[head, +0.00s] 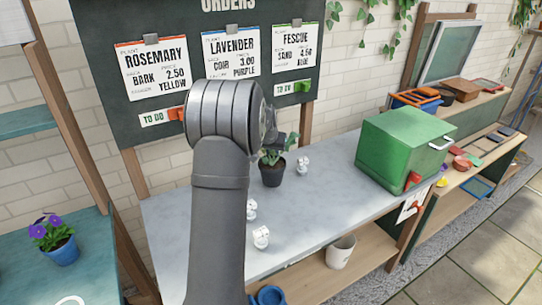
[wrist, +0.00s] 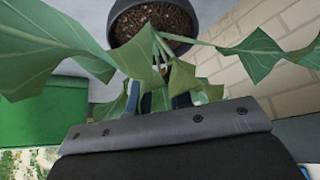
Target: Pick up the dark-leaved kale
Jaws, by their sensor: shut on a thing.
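The kale (head: 277,152) is a plant with broad green leaves in a dark round pot (head: 272,174) over the grey bench top. In the wrist view its leaves (wrist: 40,50) spread across the picture, and the pot with brown soil (wrist: 152,20) is at the top. My gripper (wrist: 158,100) is shut on the kale among its stems and leaves, above the pot. Leaves partly hide the fingertips. In the head view my arm hides most of the gripper. I cannot tell whether the pot touches the bench.
The grey bench (head: 325,205) has several small white objects (head: 261,237) on it. A green box (head: 402,148) with a handle stands at the right end. An order board (head: 95,80) rises behind. A purple-flowered plant (head: 48,232) in a blue pot is on the left.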

